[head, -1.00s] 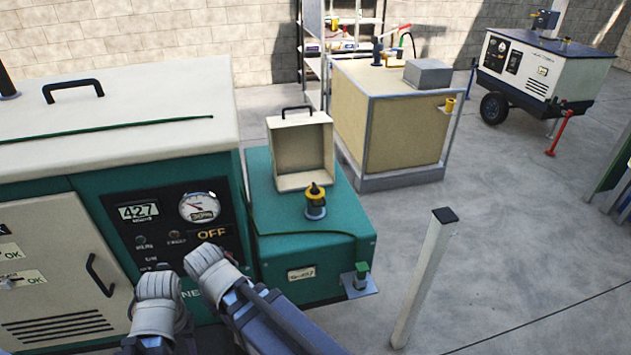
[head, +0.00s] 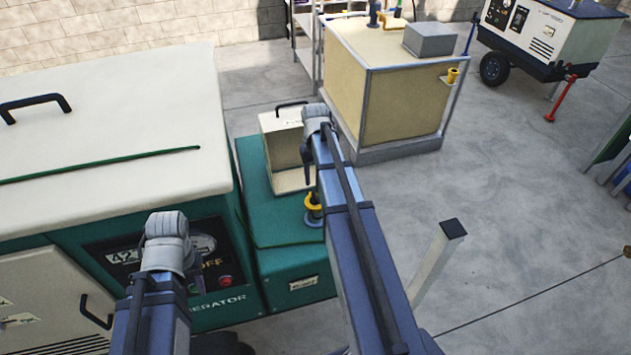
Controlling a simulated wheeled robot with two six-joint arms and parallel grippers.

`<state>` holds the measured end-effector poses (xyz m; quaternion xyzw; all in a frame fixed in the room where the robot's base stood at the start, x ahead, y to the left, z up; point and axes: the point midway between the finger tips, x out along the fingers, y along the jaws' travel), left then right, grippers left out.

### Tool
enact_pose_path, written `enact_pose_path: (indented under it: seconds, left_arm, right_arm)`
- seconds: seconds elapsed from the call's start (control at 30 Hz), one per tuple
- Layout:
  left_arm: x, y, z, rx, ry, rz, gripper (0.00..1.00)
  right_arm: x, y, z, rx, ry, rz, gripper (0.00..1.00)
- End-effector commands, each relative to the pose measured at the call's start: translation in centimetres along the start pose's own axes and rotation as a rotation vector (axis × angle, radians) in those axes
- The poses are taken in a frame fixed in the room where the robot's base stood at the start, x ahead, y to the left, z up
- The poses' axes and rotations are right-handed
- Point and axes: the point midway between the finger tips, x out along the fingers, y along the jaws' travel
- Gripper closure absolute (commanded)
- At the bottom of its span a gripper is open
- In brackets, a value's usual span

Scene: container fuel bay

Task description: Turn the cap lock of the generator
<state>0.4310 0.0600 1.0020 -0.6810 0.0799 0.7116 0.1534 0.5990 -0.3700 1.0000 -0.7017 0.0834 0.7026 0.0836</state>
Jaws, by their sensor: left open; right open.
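The generator has a teal body with a cream top (head: 110,110). On its lower teal tank section (head: 285,225) is the fuel cap (head: 313,208), a yellow ring on a blue neck, partly covered by my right arm. The cream box-like lid (head: 283,140) stands open behind the cap. My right gripper (head: 309,172) is open, pointing down just above the cap; I cannot tell whether it touches. My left gripper (head: 193,275) is open and empty in front of the control panel, mostly hidden by its own wrist.
A white post with a dark top (head: 437,262) stands right of the generator. A beige tank cabinet (head: 390,100) is behind, and a wheeled generator (head: 545,40) is at the back right. The concrete floor between them is clear.

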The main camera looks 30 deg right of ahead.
Motion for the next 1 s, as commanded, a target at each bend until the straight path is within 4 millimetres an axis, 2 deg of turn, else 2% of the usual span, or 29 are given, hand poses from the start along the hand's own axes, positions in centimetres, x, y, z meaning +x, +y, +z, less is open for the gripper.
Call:
enact_pose_path:
  seconds: [0.37, 0.8, 1.0]
  left_arm:
    - [1.4, 0.1, -0.1, -0.001, 0.0, 0.0, 0.58]
    - [6.6, 0.6, -0.4, -0.001, 0.0, 0.0, 0.58]
    - [7.9, 0.8, -0.5, -0.001, 0.0, 0.0, 0.58]
  right_arm:
    - [1.4, 0.0, 0.0, 0.0, 0.0, 0.0, 0.55]
    - [6.7, -0.1, 0.0, -0.001, 0.0, 0.0, 0.55]
    - [7.9, -0.1, 0.0, -0.001, 0.0, 0.0, 0.55]
